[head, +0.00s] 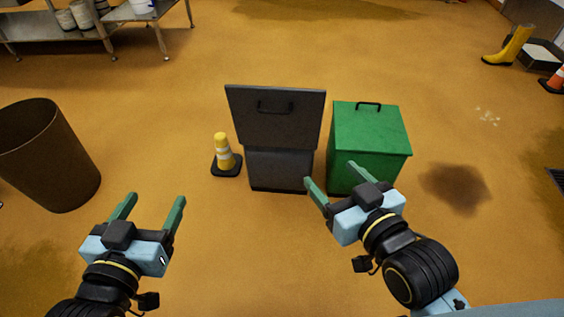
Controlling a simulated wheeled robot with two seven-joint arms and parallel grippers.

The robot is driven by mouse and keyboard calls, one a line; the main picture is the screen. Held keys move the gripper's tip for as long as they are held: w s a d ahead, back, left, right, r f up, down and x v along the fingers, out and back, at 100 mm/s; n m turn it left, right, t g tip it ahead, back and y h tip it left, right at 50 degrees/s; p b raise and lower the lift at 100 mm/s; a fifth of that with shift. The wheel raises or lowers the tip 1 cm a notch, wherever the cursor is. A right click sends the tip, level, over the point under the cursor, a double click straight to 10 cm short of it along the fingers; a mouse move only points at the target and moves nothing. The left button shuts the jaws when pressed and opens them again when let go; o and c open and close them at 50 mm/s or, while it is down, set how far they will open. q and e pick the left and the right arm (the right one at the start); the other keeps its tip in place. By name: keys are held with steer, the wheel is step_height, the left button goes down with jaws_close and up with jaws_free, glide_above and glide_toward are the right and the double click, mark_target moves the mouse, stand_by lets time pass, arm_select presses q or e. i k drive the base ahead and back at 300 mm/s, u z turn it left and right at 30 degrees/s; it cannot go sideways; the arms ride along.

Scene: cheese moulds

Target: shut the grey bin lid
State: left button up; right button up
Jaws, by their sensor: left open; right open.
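The grey bin (278,170) stands on the floor ahead, near the middle of the head view. Its grey lid (248,122) is raised and stands roughly upright from the bin's near top edge. The lid's dark handle (275,107) is on the face towards me, near the upper edge. The lid hides the bin's opening. My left gripper (155,198) is open and empty, lower left of the bin. My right gripper (331,173) is open and empty, on the near side of the gap between the grey bin and the green bin. I see no contact with either.
The green bin (366,145) stands close on the right, its lid shut. A brown open barrel (50,165) is at far left. A metal table (85,35) and a yellow boot (510,46) are farther back. Floor behind the bins is clear.

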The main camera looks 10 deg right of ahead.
mark_target(267, 116)
steer(key=z, duration=0.35)
steer(key=k, duration=0.45)
steer(key=z, duration=1)
steer(key=i, duration=0.4)
steer(key=u, duration=0.95)
steer(key=i, duration=0.9)
steer(key=u, duration=1)
